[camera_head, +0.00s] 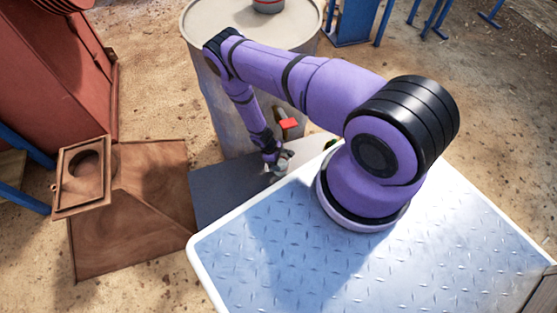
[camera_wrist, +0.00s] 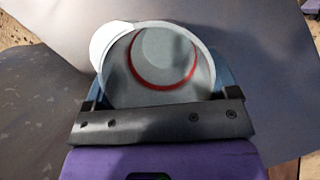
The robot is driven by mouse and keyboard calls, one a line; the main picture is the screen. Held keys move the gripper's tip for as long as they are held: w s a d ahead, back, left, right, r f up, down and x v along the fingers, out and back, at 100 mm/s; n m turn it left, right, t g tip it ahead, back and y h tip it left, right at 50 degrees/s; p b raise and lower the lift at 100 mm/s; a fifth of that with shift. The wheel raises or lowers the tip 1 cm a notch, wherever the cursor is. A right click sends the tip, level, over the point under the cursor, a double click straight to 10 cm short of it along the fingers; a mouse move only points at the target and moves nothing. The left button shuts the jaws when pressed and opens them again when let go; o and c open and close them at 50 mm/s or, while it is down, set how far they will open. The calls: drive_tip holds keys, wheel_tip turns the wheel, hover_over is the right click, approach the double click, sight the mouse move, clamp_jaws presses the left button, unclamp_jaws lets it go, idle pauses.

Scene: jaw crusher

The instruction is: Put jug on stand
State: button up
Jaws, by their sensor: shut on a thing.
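The jug (camera_wrist: 118,72) fills the middle of the wrist view as a pale grey round vessel with a red ring and a white part at its upper left. My gripper (camera_wrist: 158,88) is shut on it, with a finger on each side. In the head view my gripper (camera_head: 275,160) hangs low over a dark grey surface (camera_head: 222,190), beside the drum; the jug is small there and mostly hidden. I cannot tell whether the jug touches that surface. A brown frame with a round hole (camera_head: 65,203) at the left may be the stand.
A large grey drum (camera_head: 215,100) stands behind my gripper, with a red-and-white item (camera_head: 268,5) on its lid. A small red piece (camera_head: 288,124) shows near my forearm. A rusty red machine (camera_head: 50,75) is at the upper left. Sandy ground is open at right.

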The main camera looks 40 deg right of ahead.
drive_tip(key=shift+f, duration=0.15)
drive_tip(key=o, duration=0.9)
drive_tip(key=v, duration=1.2)
